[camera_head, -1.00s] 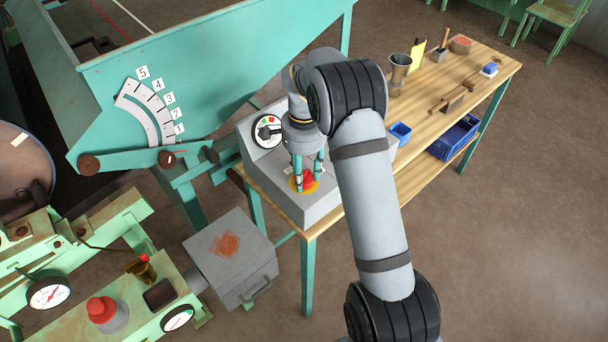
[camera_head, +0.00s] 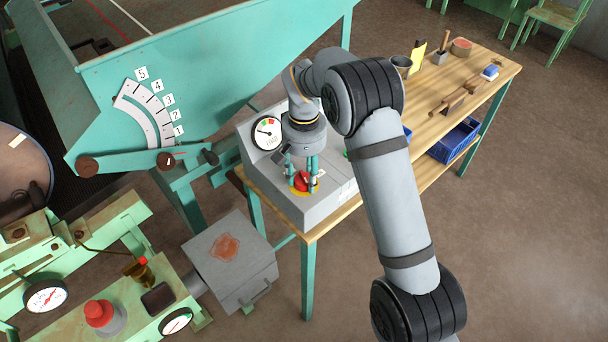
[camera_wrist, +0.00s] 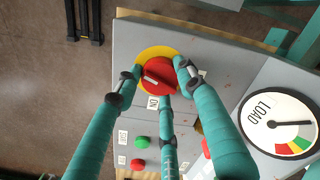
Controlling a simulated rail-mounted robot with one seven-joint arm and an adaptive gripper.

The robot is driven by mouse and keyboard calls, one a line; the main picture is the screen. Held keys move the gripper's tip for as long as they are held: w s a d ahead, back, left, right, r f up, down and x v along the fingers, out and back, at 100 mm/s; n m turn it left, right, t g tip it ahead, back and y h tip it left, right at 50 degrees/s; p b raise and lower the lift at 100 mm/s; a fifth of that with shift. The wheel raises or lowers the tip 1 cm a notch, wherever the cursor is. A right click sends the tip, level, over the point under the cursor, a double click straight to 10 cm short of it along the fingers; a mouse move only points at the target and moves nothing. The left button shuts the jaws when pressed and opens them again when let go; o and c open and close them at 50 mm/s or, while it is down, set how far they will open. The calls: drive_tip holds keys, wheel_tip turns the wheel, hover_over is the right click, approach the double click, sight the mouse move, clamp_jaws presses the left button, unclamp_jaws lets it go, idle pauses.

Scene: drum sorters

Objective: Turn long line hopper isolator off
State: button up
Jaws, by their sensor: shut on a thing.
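The isolator is a red rotary knob (camera_head: 303,181) on a yellow round plate, set on top of a grey control box (camera_head: 318,207). In the wrist view the red knob (camera_wrist: 160,78) shows a pale pointer bar lying at a slant, with the yellow plate (camera_wrist: 150,53) around it. My gripper (camera_head: 304,183) points down with its teal fingers shut around the knob. In the wrist view my gripper (camera_wrist: 158,80) has fingers at both sides and the near edge of the knob.
A load gauge (camera_wrist: 280,122) is beside the knob. Green (camera_wrist: 142,141) and red (camera_wrist: 138,164) buttons sit on the box. The wooden table (camera_head: 425,125) carries a pot (camera_head: 401,66) and other items to the right. A teal hopper (camera_head: 210,70) stands behind the box.

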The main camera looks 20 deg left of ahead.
sight(304, 177)
drive_tip(key=shift+s+f+n, duration=0.1)
drive_tip(key=shift+s+n, duration=0.05)
drive_tip(key=shift+n, duration=1.65)
drive_tip(key=shift+d, duration=0.1)
drive_tip(key=o, duration=1.1)
drive_tip(key=shift+c, duration=0.2)
drive_tip(key=shift+o, duration=0.4)
wheel_tip(304, 177, up, 12)
